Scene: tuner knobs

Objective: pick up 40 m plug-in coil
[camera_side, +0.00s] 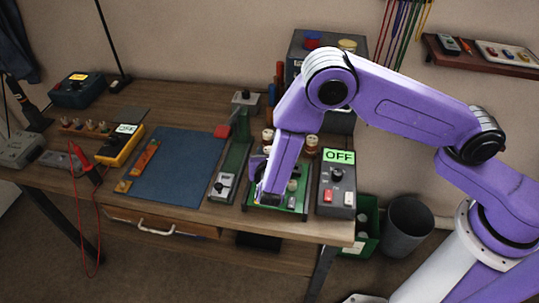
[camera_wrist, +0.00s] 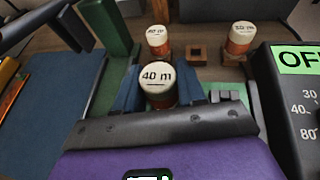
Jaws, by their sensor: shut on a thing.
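The 40 m plug-in coil (camera_wrist: 157,85) has a white cap marked "40 m" and a copper-coloured body. In the wrist view it sits between the blue fingers of my gripper (camera_wrist: 158,92), which is shut on it. In the side view my gripper (camera_side: 266,181) points down over a green circuit board (camera_side: 262,209) at the front right of the bench. The 40 m coil is hidden there, and I cannot tell whether its base touches anything.
Two other white-capped coils stand behind, one at centre (camera_wrist: 156,40) and one at right (camera_wrist: 240,38), with a brown wooden socket block (camera_wrist: 197,55) between. A dark box with an "OFF" display (camera_side: 337,187) stands close on the right. A blue mat (camera_side: 180,170) lies left.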

